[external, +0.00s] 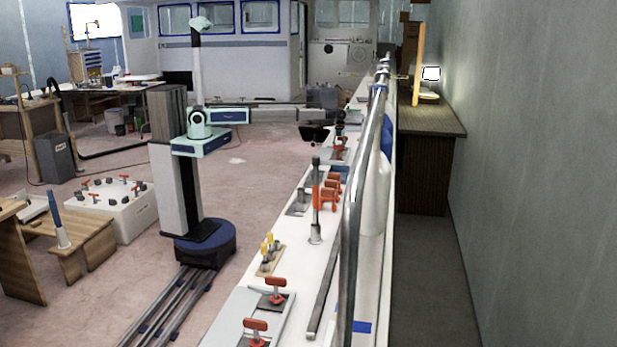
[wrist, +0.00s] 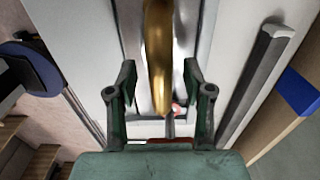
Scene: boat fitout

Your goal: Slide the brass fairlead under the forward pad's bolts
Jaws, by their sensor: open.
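In the wrist view, my gripper (wrist: 160,103) is open, with its two dark green fingers apart. The curved brass fairlead (wrist: 158,45) runs from the top edge down between the fingers, with a gap on each side. A pale metal plate (wrist: 194,40) lies behind it, and a small red part (wrist: 178,109) shows near its lower end. In the external view, my gripper (external: 315,134) is a dark shape over the deck's left side, near a far red-handled fitting (external: 339,148). The fairlead cannot be made out there. I cannot tell which plate is the forward pad.
Nearer on the white deck (external: 239,306) stand red-T-handled bolts (external: 275,289), yellow-topped pegs (external: 267,245), orange clamps (external: 329,190) and an upright tool (external: 316,215). A metal rail (external: 357,190) runs along the deck's right side. A dark bar (wrist: 252,75) lies right of my gripper.

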